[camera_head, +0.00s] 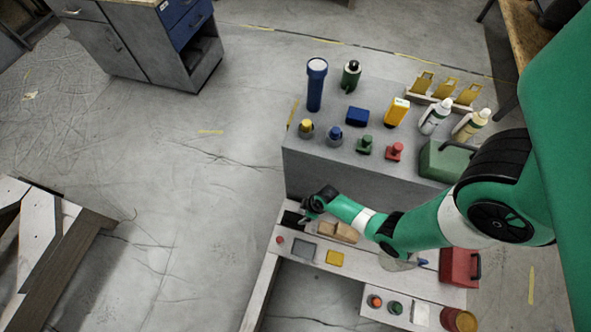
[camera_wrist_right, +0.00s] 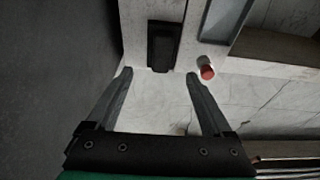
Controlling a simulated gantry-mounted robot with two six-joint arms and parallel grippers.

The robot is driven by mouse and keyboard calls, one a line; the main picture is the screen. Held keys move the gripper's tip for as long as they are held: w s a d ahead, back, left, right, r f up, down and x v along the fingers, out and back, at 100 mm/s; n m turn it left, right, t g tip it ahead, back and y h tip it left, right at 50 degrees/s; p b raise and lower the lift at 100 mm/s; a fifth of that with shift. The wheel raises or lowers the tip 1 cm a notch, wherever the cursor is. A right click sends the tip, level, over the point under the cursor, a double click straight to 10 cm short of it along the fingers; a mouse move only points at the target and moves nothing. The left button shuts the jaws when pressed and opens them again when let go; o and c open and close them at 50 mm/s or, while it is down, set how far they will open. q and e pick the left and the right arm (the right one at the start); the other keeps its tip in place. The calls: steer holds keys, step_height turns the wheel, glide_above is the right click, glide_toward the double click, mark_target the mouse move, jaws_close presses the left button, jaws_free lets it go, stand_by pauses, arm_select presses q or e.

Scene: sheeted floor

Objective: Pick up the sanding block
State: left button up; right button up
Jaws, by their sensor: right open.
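A dark, oblong block, which I take to be the sanding block (camera_head: 292,219), lies at the left end of the light bench (camera_head: 262,287). My right gripper (camera_head: 307,215) is above that end of the bench, beside the block, and partly covers the view there. In the right wrist view the black block (camera_wrist_right: 163,45) lies just beyond the fingertips, in line with the gap between them. My right gripper (camera_wrist_right: 158,75) is open with nothing between its fingers. My left gripper is not in view.
A red-topped piece (camera_wrist_right: 205,70) and a grey square tray (camera_head: 303,250) lie close to the block. A tan wooden piece (camera_head: 345,232) and a yellow square (camera_head: 334,258) are farther right. A grey raised box (camera_head: 320,170) with bottles and tools stands behind.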

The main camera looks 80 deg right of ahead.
steer(key=b, duration=0.5)
glide_above(295, 219)
steer(key=s, duration=0.2)
steer(key=f, duration=0.5)
steer(key=shift+s+d+f, duration=0.1)
steer(key=shift+d+f, duration=0.1)
steer(key=shift+f, duration=0.35)
steer(key=shift+w, duration=0.25)
steer(key=b+x, duration=0.4)
steer(key=x, duration=0.1)
steer(key=shift+w+a+b, duration=0.2)
steer(key=shift+b, duration=0.2)
steer(key=shift+f, duration=0.25)
jaws_close()
